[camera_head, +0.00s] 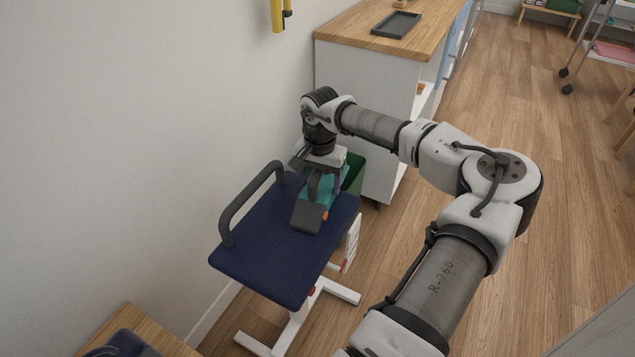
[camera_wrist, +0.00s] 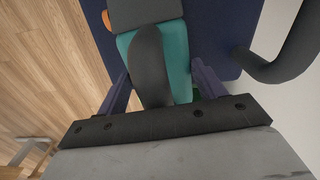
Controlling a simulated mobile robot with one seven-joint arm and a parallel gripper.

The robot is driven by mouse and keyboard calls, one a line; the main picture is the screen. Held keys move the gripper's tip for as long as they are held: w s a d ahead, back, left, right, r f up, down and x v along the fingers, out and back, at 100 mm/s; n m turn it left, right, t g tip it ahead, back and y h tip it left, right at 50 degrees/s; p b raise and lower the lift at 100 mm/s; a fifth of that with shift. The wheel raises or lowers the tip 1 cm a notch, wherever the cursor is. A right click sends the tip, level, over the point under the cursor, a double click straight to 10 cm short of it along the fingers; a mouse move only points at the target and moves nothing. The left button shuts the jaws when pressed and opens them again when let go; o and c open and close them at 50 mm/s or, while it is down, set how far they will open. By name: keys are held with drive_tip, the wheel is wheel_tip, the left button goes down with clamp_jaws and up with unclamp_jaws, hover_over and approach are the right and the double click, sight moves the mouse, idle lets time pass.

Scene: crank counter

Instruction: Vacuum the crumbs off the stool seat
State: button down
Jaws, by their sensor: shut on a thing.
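The stool has a dark blue seat (camera_head: 270,246) with a dark grey bar handle along its left side and a white base below. My gripper (camera_head: 317,178) is over the far right part of the seat, pointing down. It is shut on the handle of a teal hand vacuum (camera_head: 335,192). The vacuum's dark grey nozzle (camera_head: 308,216) lies at or just above the seat; I cannot tell whether it touches. In the wrist view the vacuum's dark handle (camera_wrist: 150,68) sits between the fingers, with the blue seat (camera_wrist: 222,35) behind it. I can make out no crumbs.
The stool's bar handle (camera_head: 247,203) rises close to the wall. A white cabinet with a wooden top (camera_head: 345,22) stands beyond, bearing a dark tray (camera_head: 396,25). A green bin (camera_head: 354,173) is behind the seat. A wooden surface (camera_head: 108,327) is at lower left.

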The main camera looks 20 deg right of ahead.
sight(326, 175)
drive_tip(key=shift+w+d+r, duration=0.2)
drive_tip(key=shift+w+d, duration=0.95)
drive_tip(key=shift+d, duration=0.25)
drive_tip(key=shift+r+p, duration=2.45)
drive_tip(key=shift+r, duration=0.55)
drive_tip(key=shift+r+p, duration=1.2)
drive_tip(key=shift+r, duration=0.35)
